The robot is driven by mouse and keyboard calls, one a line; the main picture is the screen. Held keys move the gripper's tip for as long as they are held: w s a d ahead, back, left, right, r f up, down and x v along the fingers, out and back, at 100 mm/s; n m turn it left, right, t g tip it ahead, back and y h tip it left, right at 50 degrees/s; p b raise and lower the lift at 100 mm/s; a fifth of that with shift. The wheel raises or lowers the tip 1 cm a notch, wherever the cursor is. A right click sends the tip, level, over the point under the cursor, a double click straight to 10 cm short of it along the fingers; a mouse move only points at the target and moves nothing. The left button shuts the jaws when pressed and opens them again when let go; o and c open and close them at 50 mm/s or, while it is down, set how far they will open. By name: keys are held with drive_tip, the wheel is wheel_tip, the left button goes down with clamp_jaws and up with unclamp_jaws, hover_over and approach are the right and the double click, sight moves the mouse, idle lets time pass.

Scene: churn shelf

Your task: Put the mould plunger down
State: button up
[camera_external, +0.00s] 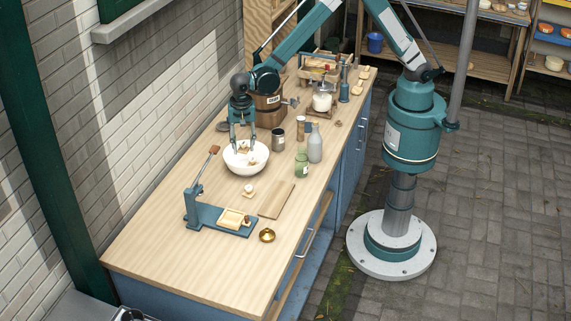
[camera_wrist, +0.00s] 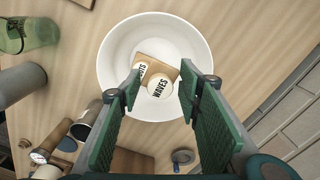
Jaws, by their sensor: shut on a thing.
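My gripper (camera_wrist: 161,84) points down over a white bowl (camera_wrist: 110,62) on the worktop. Its fingers are shut on the mould plunger (camera_wrist: 160,86), a pale round piece with a dark-lettered "WAVES" label. A square wooden piece (camera_wrist: 154,62) and a second, partly hidden label show close behind it. I cannot tell how these join or whether the plunger touches the bowl's bottom. In the outside view my gripper (camera_external: 244,148) reaches into the bowl (camera_external: 240,167), and its fingers largely hide the plunger.
A small wooden piece with a knob (camera_external: 249,190) and a flat board (camera_external: 276,200) lie in front of the bowl. A teal lever press (camera_external: 215,217) stands at front left. A green jar (camera_external: 301,166), grey bottle (camera_external: 315,145) and dark can (camera_external: 278,139) stand to the right.

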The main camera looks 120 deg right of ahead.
sight(245, 149)
drive_tip(key=shift+f, duration=1.85)
drive_tip(key=shift+f+b, duration=0.55)
drive_tip(key=shift+f, duration=0.05)
drive_tip(key=o, duration=0.8)
drive_tip(key=shift+r, duration=0.25)
drive_tip(key=shift+r+p, duration=0.65)
drive_tip(key=shift+p, duration=0.1)
wheel_tip(245, 149, up, 12)
drive_tip(key=shift+f+b, duration=0.25)
drive_tip(key=shift+b, duration=0.05)
